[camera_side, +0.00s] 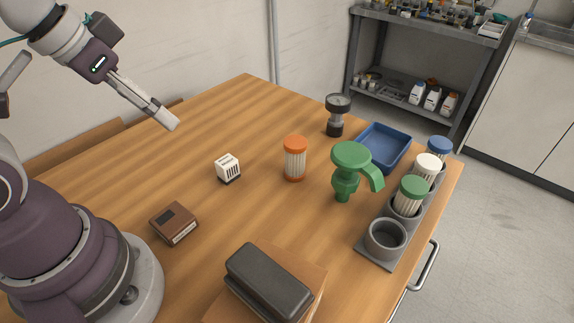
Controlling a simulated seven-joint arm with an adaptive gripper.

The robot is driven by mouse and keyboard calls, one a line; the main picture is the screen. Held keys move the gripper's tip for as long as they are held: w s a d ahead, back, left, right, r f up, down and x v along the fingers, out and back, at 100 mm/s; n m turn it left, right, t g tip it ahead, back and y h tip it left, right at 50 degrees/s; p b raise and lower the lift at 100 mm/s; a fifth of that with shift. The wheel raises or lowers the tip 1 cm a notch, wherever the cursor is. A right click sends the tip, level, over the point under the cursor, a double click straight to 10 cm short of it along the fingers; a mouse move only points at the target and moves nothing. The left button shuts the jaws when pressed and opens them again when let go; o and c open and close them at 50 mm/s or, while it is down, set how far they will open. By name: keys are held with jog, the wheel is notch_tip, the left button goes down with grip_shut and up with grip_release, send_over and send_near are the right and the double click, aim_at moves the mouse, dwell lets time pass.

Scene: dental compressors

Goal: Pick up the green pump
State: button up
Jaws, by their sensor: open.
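The green pump (351,160) stands upright on the wooden table, right of the middle, with a wide round top, a narrower lower body and a curved arm reaching down to the right. My gripper (166,121) is at the upper left, raised above the table and well apart from the pump. It is open, and nothing shows between its fingers.
An orange-capped jar (295,160) stands left of the pump, a grey holder (384,240) with capped jars to its right, a blue tray (384,148) and dark grinder (336,115) behind. A white box (228,168), brown box (173,224) and black case (268,282) lie nearer.

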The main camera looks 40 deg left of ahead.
jog(key=m+h, duration=0.2)
jog(key=m, duration=1.9)
send_near(370, 170)
jog(key=shift+t, duration=0.4)
jog(key=x, duration=1)
jog(key=shift+s+d+f, duration=0.1)
jog(key=shift+s+f, duration=0.05)
jog(key=shift+f, duration=0.35)
grip_shut()
